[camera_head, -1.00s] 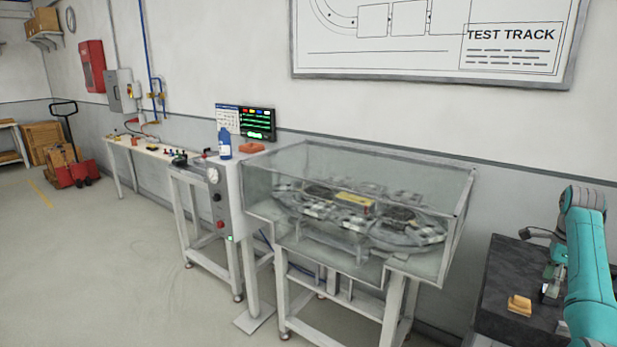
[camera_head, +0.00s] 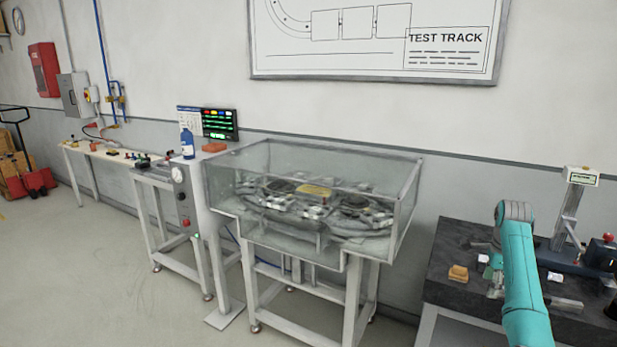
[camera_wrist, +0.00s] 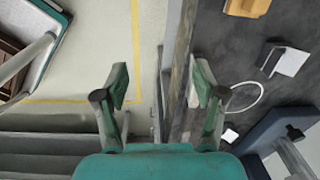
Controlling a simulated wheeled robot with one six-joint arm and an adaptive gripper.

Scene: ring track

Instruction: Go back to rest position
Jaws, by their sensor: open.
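My teal arm shows at the right of the head view, in front of the dark bench (camera_head: 455,240). My gripper (camera_wrist: 160,88) shows in the wrist view with its two fingers spread wide and nothing between them. It is above the bench's edge, with pale floor and a yellow line on the left and the dark bench top on the right.
On the bench are a yellow-tan block (camera_head: 458,273), a small white piece (camera_head: 555,277) and a stand with a display (camera_head: 583,177). The glass-covered ring track (camera_head: 315,200) stands left of the bench. Open floor (camera_head: 100,270) lies at the left.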

